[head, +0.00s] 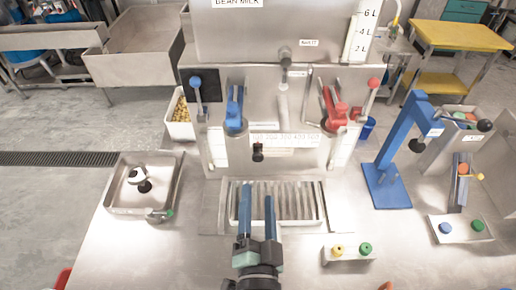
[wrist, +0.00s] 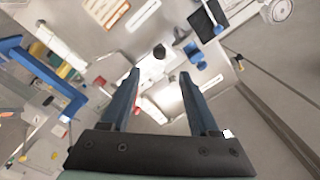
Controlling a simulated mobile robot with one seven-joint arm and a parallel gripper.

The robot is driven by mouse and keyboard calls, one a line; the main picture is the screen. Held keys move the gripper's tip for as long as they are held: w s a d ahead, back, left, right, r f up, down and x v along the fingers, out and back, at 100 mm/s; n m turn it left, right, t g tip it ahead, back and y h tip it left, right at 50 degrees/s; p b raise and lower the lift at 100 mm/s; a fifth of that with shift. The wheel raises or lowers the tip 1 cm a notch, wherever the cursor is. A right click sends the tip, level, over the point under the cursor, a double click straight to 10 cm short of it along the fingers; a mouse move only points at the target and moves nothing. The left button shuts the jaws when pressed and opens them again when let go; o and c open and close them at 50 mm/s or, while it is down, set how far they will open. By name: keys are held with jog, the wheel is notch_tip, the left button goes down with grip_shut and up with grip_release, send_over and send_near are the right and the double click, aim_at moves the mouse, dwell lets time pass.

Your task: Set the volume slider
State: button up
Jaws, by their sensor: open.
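The volume slider appears to be a black knob (head: 258,152) on the upright steel machine panel, below the left end of a white numbered scale strip (head: 295,139). A dark knob (wrist: 159,51) shows ahead between the fingertips in the wrist view; it looks like the same knob. My gripper (head: 257,191) has two blue fingers, open and empty. It is below and in front of the knob, over the slatted drip tray (head: 290,215), apart from the knob. The wrist view also shows the open fingers (wrist: 160,75).
A blue lever (head: 234,108) and a red lever (head: 335,112) flank the panel. A blue stand (head: 388,187) is at right. A steel tray (head: 118,201) stands at left. A small block (head: 348,256) with yellow and green knobs sits front right. The front-left table is clear.

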aim_at(259, 161)
jog(key=w+p, duration=0.3)
jog(key=w, duration=0.8)
jog(key=shift+w, duration=0.15)
jog(key=shift+c, duration=0.2)
grip_shut()
jog(key=shift+f, duration=0.2)
dwell(0.7)
